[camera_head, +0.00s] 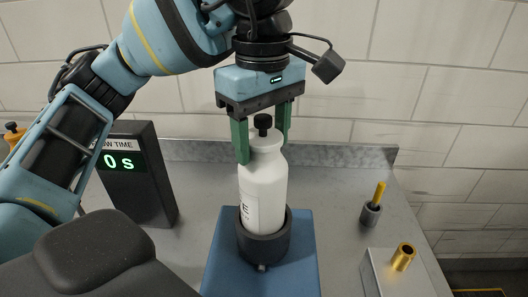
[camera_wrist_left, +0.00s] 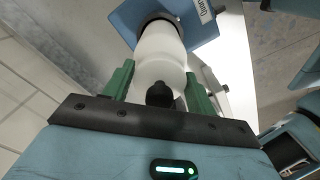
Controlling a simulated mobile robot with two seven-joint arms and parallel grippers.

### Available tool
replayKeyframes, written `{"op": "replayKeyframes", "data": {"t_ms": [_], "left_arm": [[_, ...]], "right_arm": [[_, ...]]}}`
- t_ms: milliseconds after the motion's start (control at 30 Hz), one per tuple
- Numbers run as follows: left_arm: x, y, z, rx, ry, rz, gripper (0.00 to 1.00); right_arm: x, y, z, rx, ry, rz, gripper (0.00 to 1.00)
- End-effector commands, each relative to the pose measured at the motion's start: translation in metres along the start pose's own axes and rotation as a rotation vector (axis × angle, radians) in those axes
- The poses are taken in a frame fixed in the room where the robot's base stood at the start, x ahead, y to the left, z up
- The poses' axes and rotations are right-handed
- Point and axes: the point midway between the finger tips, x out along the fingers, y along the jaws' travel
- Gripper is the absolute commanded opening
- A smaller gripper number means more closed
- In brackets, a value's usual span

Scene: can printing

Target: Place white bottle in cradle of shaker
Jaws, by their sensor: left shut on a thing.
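The white bottle (camera_head: 264,185) has a black cap and stands upright, its base inside the dark round cradle (camera_head: 265,240) of the shaker (camera_head: 225,262), a blue block on the bench. My left gripper (camera_head: 264,152) comes down from above with its green fingers on either side of the bottle's upper part, shut on it. The left wrist view shows the bottle (camera_wrist_left: 160,55) between the green fingers, with the blue shaker (camera_wrist_left: 197,22) beyond it. The cradle's rim hides the bottle's base, so I cannot tell if it touches the bottom. My right gripper is not in view.
A dark display box (camera_head: 135,180) reading "0 s" stands left on the grey bench (camera_head: 335,200). At right are a small grey holder (camera_head: 370,215) with a yellow piece and a grey block with a brass cylinder (camera_head: 403,257). A tiled wall is behind.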

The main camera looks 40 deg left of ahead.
Motion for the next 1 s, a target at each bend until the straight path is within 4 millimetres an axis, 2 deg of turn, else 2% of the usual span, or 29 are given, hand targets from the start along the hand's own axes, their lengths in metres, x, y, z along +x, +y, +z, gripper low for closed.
{"op": "replayKeyframes", "data": {"t_ms": [200,500,533,700,1000], "left_arm": [[0.029,0.001,0.0,-0.001,-0.002,-0.004,0.0],[0.03,0.0,0.0,-0.001,-0.001,0.001,0.0],[0.031,0.0,0.0,-0.001,-0.001,-0.002,0.58],[0.031,0.0,0.0,-0.001,-0.001,-0.002,0.8],[0.029,0.0,0.0,-0.001,0.0,-0.002,0.8]], "right_arm": [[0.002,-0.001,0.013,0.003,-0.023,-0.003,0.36],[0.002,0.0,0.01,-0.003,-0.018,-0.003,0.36],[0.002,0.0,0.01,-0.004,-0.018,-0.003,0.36],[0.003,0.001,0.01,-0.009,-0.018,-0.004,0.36],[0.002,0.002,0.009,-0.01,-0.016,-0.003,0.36]]}}
